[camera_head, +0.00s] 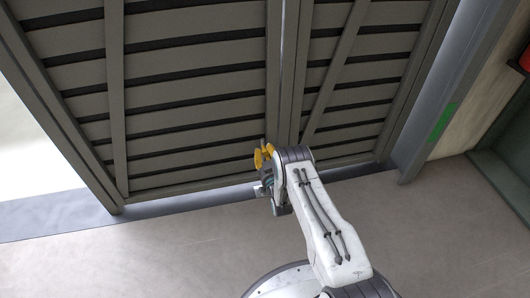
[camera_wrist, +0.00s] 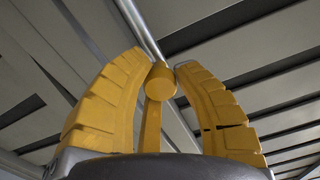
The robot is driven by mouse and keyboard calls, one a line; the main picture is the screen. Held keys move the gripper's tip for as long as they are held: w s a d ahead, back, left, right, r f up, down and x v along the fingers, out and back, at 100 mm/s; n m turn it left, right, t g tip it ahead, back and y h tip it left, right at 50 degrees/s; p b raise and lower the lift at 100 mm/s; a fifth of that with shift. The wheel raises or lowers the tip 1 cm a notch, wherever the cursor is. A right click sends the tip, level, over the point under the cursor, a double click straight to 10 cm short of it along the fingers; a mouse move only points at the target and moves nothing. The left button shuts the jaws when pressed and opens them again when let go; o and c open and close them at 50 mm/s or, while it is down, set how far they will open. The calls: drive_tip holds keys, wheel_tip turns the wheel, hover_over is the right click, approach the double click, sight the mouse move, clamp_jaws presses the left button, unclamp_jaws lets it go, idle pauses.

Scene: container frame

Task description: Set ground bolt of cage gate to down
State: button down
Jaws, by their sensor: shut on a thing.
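The cage gate (camera_head: 190,90) is a large panel of brown-grey slats and posts filling the upper part of the head view. A yellow bolt handle with a round end (camera_wrist: 161,82) stands between the yellow fingers of my gripper (camera_wrist: 160,84) in the wrist view. My gripper is shut on this handle, one finger on each side of its round end. In the head view my gripper (camera_head: 263,155) is at the lower part of the gate, beside the middle post. A metal rod (camera_wrist: 138,26) runs up behind the handle. The bolt's lower end is hidden.
The grey floor (camera_head: 150,250) is open in front of the gate. A grey post with a green patch (camera_head: 444,122) stands at the right. A dark container-like thing (camera_head: 505,165) is at the far right edge.

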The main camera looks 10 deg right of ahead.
wheel_tip(320, 180, down, 4)
idle(0.5)
drive_tip(key=c, duration=0.9)
unclamp_jaws()
drive_tip(key=shift+s, duration=6)
